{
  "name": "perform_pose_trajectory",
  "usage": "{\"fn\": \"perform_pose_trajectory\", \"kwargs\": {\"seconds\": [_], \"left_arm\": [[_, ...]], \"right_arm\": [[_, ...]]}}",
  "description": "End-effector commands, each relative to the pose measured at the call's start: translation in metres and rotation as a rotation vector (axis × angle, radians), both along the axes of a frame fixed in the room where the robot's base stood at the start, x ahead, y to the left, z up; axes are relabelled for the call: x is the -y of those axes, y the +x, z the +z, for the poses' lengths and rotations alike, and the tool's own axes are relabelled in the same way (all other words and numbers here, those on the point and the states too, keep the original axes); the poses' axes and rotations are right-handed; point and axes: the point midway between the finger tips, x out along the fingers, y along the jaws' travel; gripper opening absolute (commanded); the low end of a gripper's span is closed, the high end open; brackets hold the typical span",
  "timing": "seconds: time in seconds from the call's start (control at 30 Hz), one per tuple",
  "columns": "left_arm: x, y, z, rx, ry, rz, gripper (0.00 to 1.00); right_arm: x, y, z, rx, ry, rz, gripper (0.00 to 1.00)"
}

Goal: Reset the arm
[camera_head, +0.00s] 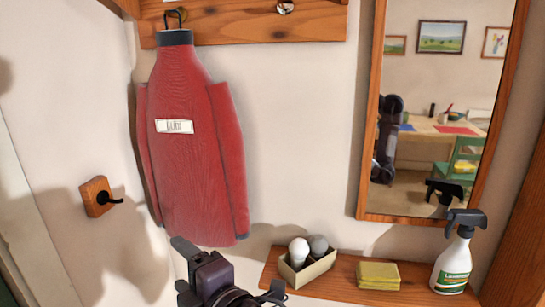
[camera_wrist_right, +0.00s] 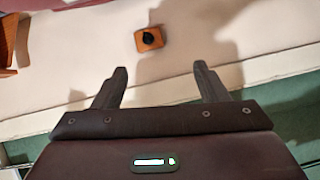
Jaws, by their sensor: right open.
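My right gripper (camera_head: 181,265) is at the bottom of the head view, below the red coat and left of the shelf box. In the right wrist view, its two fingers (camera_wrist_right: 161,76) stand wide apart with nothing between them. It is open and empty. Beyond the fingers is the pale wall with a small wooden hook block (camera_wrist_right: 149,39). The same hook block (camera_head: 98,197) is on the wall at the left in the head view. My left gripper is not in view.
A red coat (camera_head: 190,140) hangs from a wooden rail (camera_head: 240,24). A wooden shelf (camera_head: 335,287) holds a box with two bulbs (camera_head: 308,270), folded yellow cloths (camera_head: 379,275) and a spray bottle (camera_head: 455,262). A framed mirror (camera_head: 366,150) hangs above it.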

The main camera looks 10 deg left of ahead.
Motion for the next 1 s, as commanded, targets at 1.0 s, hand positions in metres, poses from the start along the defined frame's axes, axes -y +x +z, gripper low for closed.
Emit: {"fn": "perform_pose_trajectory", "kwargs": {"seconds": [1.0], "left_arm": [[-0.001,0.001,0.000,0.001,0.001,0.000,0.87]], "right_arm": [[0.403,-0.092,-0.293,-1.588,0.393,-1.606,0.67]]}}
